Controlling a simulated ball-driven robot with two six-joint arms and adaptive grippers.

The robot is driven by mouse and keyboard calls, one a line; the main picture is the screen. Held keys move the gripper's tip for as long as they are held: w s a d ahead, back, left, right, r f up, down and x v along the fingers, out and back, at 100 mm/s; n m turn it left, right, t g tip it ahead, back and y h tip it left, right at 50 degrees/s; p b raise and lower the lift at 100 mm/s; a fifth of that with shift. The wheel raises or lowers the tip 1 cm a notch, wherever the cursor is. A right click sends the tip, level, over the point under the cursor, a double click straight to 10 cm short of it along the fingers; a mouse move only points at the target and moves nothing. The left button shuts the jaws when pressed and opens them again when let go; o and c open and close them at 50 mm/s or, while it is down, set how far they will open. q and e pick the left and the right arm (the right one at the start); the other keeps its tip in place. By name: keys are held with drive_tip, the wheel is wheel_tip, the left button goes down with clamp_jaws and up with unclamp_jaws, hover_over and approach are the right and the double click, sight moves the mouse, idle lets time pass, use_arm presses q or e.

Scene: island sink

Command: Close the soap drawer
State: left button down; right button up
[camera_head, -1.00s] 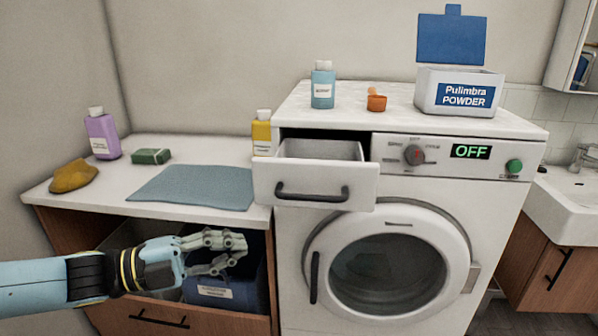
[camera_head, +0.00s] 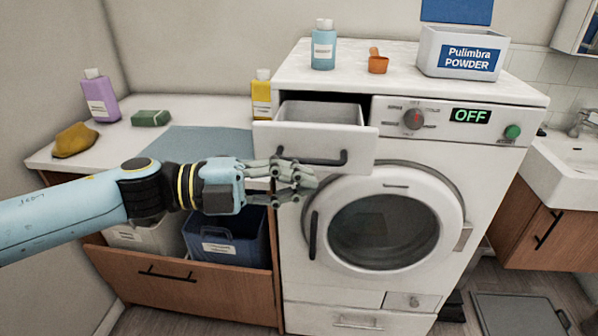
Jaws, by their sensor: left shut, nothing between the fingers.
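The soap drawer (camera_head: 262,140) is a white drawer with a dark bar handle (camera_head: 318,159), at the top left of the white washing machine (camera_head: 480,160). It is pulled out, and its inside shows from above. My left gripper (camera_head: 312,183) is shut and empty. In the picture its fingers are just below the drawer front and overlap the left end of the handle's lower edge. I cannot tell whether they touch the drawer. My right gripper is not in view.
The round washer door (camera_head: 385,230) is closed, below the drawer. A blue bottle (camera_head: 323,48), an orange scoop (camera_head: 378,62) and a powder box (camera_head: 428,48) stand on the machine. A yellow bottle (camera_head: 261,95) stands beside it. The lower left wooden drawer (camera_head: 190,292) is open, with bins inside.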

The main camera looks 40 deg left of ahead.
use_arm(q)
drive_tip(key=w+a, duration=0.2)
drive_tip(key=w, duration=0.1)
drive_tip(key=shift+f, duration=0.4)
